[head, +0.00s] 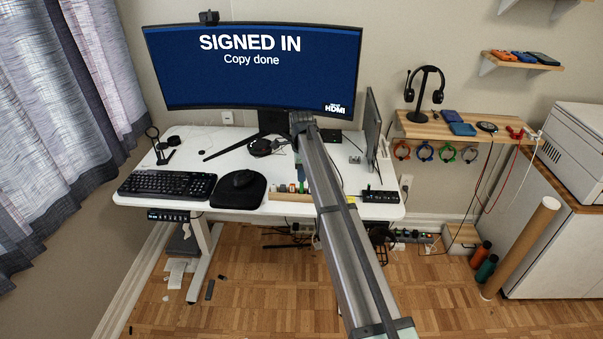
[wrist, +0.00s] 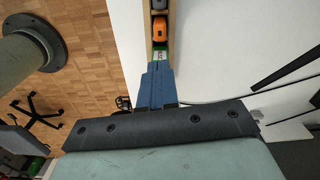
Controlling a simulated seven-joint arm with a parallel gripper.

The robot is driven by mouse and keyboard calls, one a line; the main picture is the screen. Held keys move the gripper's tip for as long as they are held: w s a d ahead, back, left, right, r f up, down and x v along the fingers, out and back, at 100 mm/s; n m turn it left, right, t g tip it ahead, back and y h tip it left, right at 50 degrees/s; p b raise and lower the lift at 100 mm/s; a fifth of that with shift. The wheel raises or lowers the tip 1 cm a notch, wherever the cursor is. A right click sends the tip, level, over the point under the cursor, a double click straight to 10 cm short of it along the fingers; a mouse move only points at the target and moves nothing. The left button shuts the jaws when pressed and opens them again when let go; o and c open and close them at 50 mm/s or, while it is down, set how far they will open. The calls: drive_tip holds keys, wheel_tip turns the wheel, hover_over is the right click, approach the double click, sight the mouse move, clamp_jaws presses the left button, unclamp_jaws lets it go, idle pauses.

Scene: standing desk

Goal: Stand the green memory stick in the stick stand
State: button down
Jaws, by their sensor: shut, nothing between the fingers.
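The wooden stick stand (head: 285,197) lies at the front edge of the white desk, and its row of slots shows at the top of the wrist view (wrist: 148,30). The green memory stick (wrist: 161,54) shows just past my fingertips, in line with the row; it also shows as a small green upright in the head view (head: 301,187). It appears to stand in the stand, but its lower end is hidden. My gripper (wrist: 157,68) is shut and empty, with its blue fingers right by the green stick. I cannot tell whether they touch it.
A black mouse pad (head: 250,200) lies left of the stand. A black hub (head: 380,196) lies to the right. The monitor (head: 255,70) stands behind.

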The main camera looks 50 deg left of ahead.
drive_tip(key=shift+f, duration=0.45)
idle(0.3)
drive_tip(key=shift+r, duration=0.1)
wheel_tip(320, 180, up, 16)
drive_tip(key=shift+r, duration=0.2)
idle(0.8)
